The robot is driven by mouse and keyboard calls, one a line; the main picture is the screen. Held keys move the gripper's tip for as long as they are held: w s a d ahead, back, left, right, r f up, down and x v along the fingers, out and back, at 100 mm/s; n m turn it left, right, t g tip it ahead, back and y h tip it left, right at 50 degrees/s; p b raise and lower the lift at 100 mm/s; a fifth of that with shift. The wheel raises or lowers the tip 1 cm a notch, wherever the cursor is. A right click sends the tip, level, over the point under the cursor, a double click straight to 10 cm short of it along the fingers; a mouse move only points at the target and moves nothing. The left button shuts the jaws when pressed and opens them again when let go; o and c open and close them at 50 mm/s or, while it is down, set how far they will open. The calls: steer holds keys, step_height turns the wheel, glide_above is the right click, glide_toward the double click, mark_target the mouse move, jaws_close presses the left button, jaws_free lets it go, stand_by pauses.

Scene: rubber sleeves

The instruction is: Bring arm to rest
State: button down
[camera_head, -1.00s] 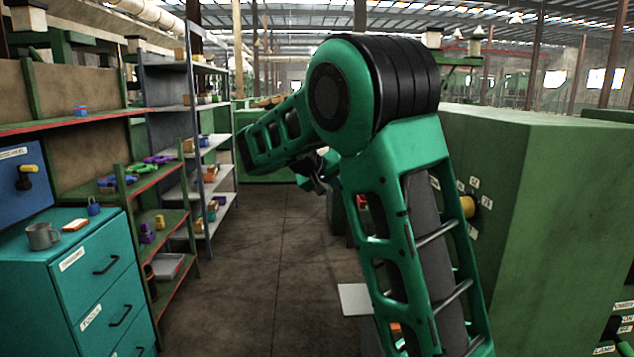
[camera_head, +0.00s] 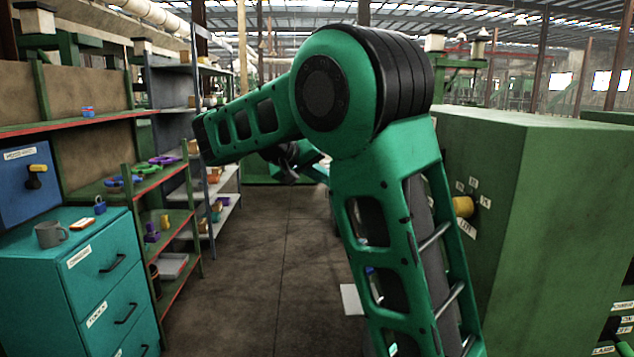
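My green arm fills the middle of the head view, with its large elbow joint high up and a forearm link reaching to the left. My gripper (camera_head: 287,172) is the small dark shape behind and below the forearm, partly hidden by it. Its fingers are too small and dark to tell whether they are open or shut. I see nothing clearly held in it. It hangs above the open floor of the aisle, apart from the shelves.
A teal drawer cabinet (camera_head: 118,283) with a grey mug (camera_head: 50,235) and a blue padlock (camera_head: 100,206) stands at left. Behind it are green shelves (camera_head: 176,221) and grey shelves (camera_head: 218,186) with small parts. A large green machine block (camera_head: 560,210) stands at right. The aisle floor (camera_head: 262,270) is clear.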

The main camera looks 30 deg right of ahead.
steer(key=shift+s+d, duration=0.1)
steer(key=s+d+f+g+y, duration=0.1)
steer(key=s+d+f+y, duration=0.15)
steer(key=s+f, duration=0.4)
steer(key=s+d+f+y, duration=0.2)
steer(key=s+f+y, duration=0.15)
steer(key=s, duration=0.55)
steer(key=s+a+f+y, duration=0.2)
steer(key=s+a+f, duration=0.1)
steer(key=s, duration=0.4)
steer(key=s+a+f+y, duration=0.1)
steer(key=s+a+f, duration=0.3)
steer(key=s, duration=0.2)
steer(key=s+a+f+g+y, duration=0.1)
steer(key=s+a+f+y, duration=0.1)
steer(key=s+a+f, duration=0.2)
steer(key=s, duration=0.3)
steer(key=shift+s+a+n+y, duration=0.3)
steer(key=shift+s, duration=0.05)
steer(key=shift+w+f, duration=0.2)
steer(key=shift+w, duration=0.4)
